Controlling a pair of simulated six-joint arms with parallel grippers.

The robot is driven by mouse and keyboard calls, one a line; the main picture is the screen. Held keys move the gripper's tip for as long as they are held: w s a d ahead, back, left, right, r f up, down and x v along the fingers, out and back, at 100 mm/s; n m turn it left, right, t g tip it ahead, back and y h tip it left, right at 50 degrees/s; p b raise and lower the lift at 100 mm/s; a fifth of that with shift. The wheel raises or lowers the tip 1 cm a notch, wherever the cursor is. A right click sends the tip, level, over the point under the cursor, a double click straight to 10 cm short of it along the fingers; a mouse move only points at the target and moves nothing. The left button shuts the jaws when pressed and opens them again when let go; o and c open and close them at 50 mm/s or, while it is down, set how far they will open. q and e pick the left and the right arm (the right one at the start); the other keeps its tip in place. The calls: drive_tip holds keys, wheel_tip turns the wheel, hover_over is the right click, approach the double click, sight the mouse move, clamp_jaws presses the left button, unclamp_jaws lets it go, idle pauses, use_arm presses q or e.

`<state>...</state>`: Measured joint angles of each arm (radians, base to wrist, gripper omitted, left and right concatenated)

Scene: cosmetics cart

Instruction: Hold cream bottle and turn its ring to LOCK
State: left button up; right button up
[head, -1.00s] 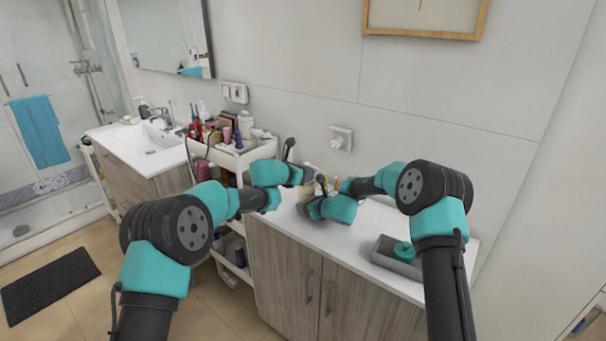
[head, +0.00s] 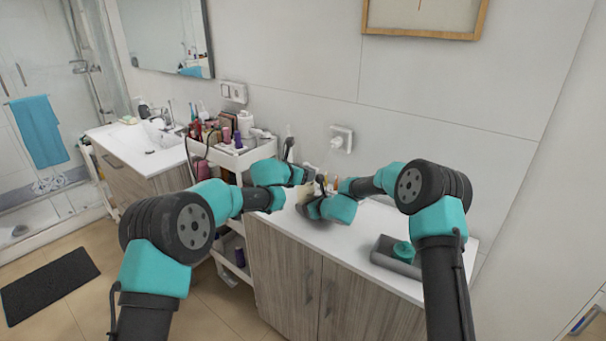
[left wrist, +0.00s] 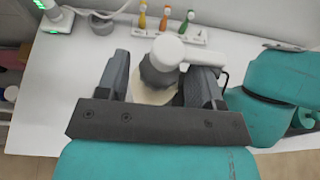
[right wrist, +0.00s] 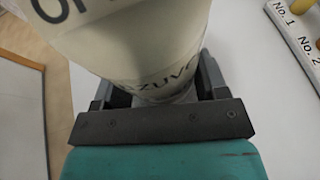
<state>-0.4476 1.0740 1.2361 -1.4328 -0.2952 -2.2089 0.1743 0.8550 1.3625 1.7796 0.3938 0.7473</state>
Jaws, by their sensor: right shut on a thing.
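The cream bottle (right wrist: 150,60) is pale with dark lettering and fills much of the right wrist view. My right gripper (right wrist: 155,88) is shut on its body. In the left wrist view the bottle's grey ring (left wrist: 158,72) and white pump head (left wrist: 185,54) sit between the fingers of my left gripper (left wrist: 160,82). Those fingers stand apart, with a gap beside the ring at the left. In the head view both grippers meet over the counter, and the bottle (head: 305,193) is mostly hidden. The ring's marks cannot be read.
The white counter (head: 385,227) carries a grey tray (head: 402,265) with a teal round item at the right. A crowded cart (head: 228,160) stands to the left, near the left arm.

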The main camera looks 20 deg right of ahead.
use_arm(q)
drive_tip(key=shift+s+d+f, duration=0.1)
drive_tip(key=shift+d+f, duration=0.05)
drive_tip(key=shift+m+g, duration=0.4)
drive_tip(key=shift+m, duration=0.1)
drive_tip(key=shift+w+m+g+h, duration=0.2)
drive_tip(key=shift+m+g+h, duration=0.4)
drive_tip(key=shift+g, duration=0.1)
drive_tip(key=shift+w+m+g+h, duration=0.15)
drive_tip(key=shift+m+g+h, duration=0.1)
drive_tip(key=shift+m+g, duration=0.45)
drive_tip(key=shift+w+m+g+h, duration=0.15)
drive_tip(key=shift+m+g+h, duration=0.1)
drive_tip(key=shift+m+g, duration=0.45)
drive_tip(key=shift+a+m+g, duration=0.25)
drive_tip(key=shift+m+g, duration=0.15)
drive_tip(key=shift+g, duration=0.3)
